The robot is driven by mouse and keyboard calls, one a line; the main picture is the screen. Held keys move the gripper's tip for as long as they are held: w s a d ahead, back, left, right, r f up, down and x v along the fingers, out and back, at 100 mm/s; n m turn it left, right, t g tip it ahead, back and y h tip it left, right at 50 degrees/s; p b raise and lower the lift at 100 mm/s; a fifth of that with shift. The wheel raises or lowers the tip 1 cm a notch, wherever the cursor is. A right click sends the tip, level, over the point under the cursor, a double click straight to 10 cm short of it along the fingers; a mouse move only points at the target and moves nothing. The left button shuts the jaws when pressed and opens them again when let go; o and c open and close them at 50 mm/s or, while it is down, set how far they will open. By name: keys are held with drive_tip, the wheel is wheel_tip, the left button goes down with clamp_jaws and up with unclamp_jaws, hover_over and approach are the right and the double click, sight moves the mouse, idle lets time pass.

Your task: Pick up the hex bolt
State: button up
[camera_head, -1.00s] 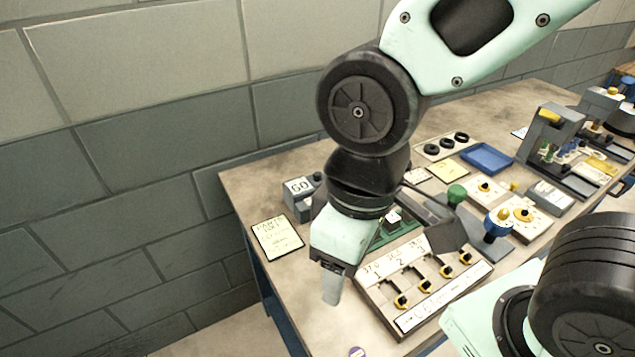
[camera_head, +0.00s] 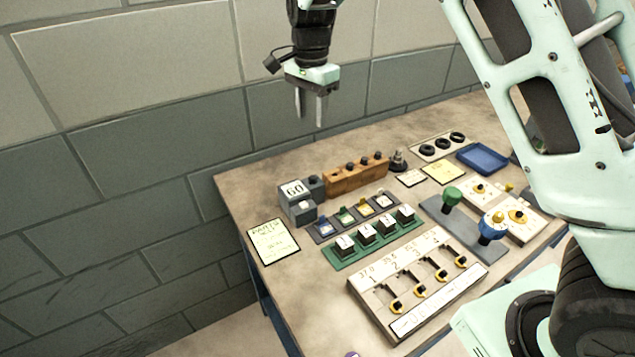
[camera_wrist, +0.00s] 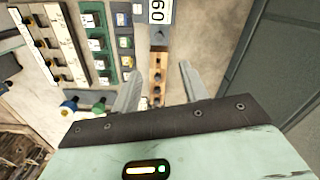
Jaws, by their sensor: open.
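My gripper (camera_head: 309,108) is open and empty, raised high above the back edge of the bench with its fingers pointing down. In the wrist view its two fingers (camera_wrist: 159,72) are spread apart, with the wooden block far below between them. A small dark metal piece with a wide base and an upright stem (camera_head: 398,161) stands on the bench at the right end of the wooden block; it looks like the hex bolt, but it is too small to be sure. I cannot make it out in the wrist view.
The wooden block (camera_head: 343,182) holds several dark pegs. A wall rises behind the bench.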

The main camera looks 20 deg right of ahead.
drive_tip(key=p, duration=0.4)
hover_over(313, 177)
drive_tip(key=f, duration=1.1)
drive_tip(key=shift+w+f, duration=0.25)
drive_tip(key=shift+f, duration=0.15)
drive_tip(key=f+p, duration=0.2)
drive_tip(key=f, duration=0.2)
drive_tip(key=shift+s+f, duration=0.2)
drive_tip(key=shift+f, duration=0.55)
drive_tip(key=shift+p, duration=0.3)
clamp_jaws()
